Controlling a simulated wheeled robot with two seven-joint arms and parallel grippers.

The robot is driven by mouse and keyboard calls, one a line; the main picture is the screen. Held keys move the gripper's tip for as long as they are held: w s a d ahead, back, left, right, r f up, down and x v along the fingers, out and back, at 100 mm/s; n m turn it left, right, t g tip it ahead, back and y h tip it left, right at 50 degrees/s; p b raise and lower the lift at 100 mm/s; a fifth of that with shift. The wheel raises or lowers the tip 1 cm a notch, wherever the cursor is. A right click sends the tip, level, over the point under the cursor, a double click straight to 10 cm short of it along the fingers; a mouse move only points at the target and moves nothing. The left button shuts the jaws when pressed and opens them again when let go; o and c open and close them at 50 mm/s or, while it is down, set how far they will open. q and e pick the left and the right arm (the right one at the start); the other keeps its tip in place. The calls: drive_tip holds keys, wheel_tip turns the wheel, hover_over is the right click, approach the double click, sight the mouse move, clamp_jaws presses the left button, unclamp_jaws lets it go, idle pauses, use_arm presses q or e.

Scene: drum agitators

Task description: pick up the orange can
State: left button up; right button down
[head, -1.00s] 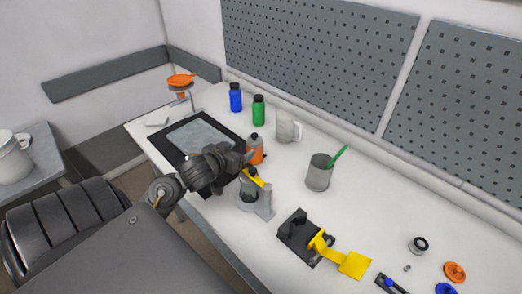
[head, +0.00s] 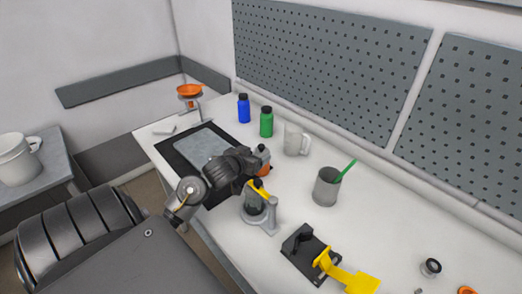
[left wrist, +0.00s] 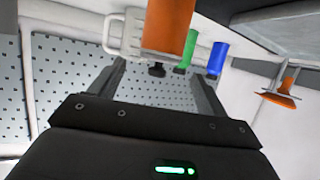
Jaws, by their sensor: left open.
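The orange can (head: 264,169), with a grey upper part, stands on the white bench beside the dark-edged tray. My left gripper (head: 251,165) is at the can and hides part of it in the head view. In the left wrist view the orange can (left wrist: 168,28) appears upside down, in line with the gap between the open fingers (left wrist: 158,72). I cannot tell how far it is between them. My right gripper is not in view.
A blue bottle (head: 243,108), a green bottle (head: 266,122) and a white jug (head: 296,139) stand behind the can. A grey stand (head: 270,213) with a yellow part is close in front. A grey cup (head: 326,187) stands to the right.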

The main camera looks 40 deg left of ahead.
sight(260, 151)
use_arm(q)
drive_tip(key=x, duration=0.6)
drive_tip(key=shift+s, duration=0.1)
drive_tip(key=shift+c, duration=0.2)
drive_tip(key=c, duration=1.4)
drive_tip(key=shift+r, duration=0.15)
drive_tip(key=shift+r, duration=0.55)
drive_tip(key=r, duration=0.2)
drive_tip(key=shift+s+r, duration=0.2)
drive_tip(key=shift+r, duration=0.2)
drive_tip(key=r+p+v, duration=0.1)
drive_tip(key=v, duration=0.4)
drive_tip(key=r+p+v, duration=0.1)
drive_tip(key=p+v, duration=0.1)
drive_tip(key=v, duration=0.3)
drive_tip(key=w+a+r+p+v, duration=0.1)
drive_tip(key=p+v, duration=0.1)
drive_tip(key=v, duration=0.4)
drive_tip(key=shift+a, duration=0.1)
